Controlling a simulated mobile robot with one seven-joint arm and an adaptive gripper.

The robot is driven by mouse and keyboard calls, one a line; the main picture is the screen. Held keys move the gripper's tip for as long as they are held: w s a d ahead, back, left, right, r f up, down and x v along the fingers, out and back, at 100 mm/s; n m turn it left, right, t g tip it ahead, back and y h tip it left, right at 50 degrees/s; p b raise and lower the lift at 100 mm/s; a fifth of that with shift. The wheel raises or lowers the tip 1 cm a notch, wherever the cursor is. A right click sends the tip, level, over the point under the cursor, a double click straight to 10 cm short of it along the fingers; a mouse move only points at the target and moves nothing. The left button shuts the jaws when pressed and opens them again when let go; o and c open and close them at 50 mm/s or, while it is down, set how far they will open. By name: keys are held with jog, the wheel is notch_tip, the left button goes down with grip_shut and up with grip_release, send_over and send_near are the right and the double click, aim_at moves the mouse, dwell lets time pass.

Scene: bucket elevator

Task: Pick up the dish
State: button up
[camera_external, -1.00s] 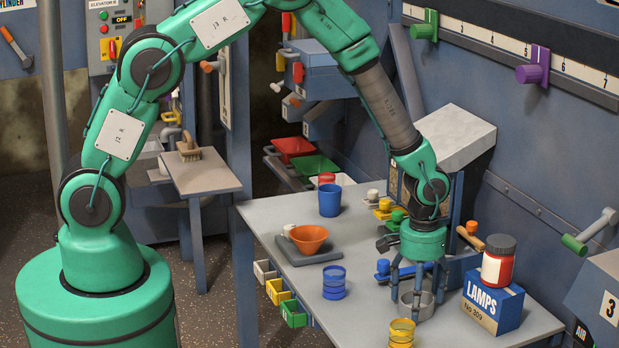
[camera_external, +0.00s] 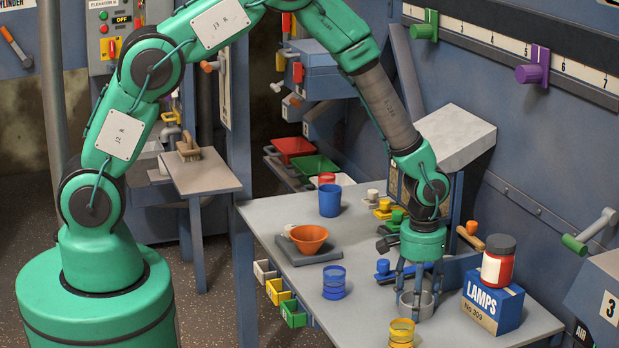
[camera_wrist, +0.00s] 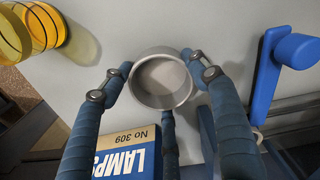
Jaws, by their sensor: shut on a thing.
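The dish (camera_external: 424,310) is a small, round, open grey bowl at the front of the grey table. In the wrist view the dish (camera_wrist: 160,99) sits between the blue fingers, its inside plain and seemingly empty. My gripper (camera_external: 417,290) points down, with its fingers around the dish. In the wrist view my gripper (camera_wrist: 158,72) has fingertips against the dish's wall on the left and right, and a third finger below it. The dish appears level and at the table top; I cannot tell any gap beneath it.
A blue LAMPS box (camera_external: 493,303) with a red jar (camera_external: 498,264) on it stands close on the right. Yellow rings (camera_external: 401,333) stand in front, blue rings (camera_external: 334,283) to the left. An orange bowl (camera_external: 309,238) and a blue cup (camera_external: 330,200) are farther back.

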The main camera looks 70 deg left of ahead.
jog(key=shift+r, duration=0.75)
notch_tip(320, 180, up, 2)
jog(key=shift+r+p, duration=0.15)
jog(key=shift+p, duration=0.35)
jog(key=s, duration=0.5)
jog(key=s+a+p, duration=0.1)
jog(key=s, duration=0.4)
jog(key=s+a+r, duration=0.1)
jog(key=s, duration=0.4)
jog(key=shift+s+a+r+p, duration=0.1)
jog(key=shift+s+p, duration=0.25)
jog(key=shift+s, duration=0.05)
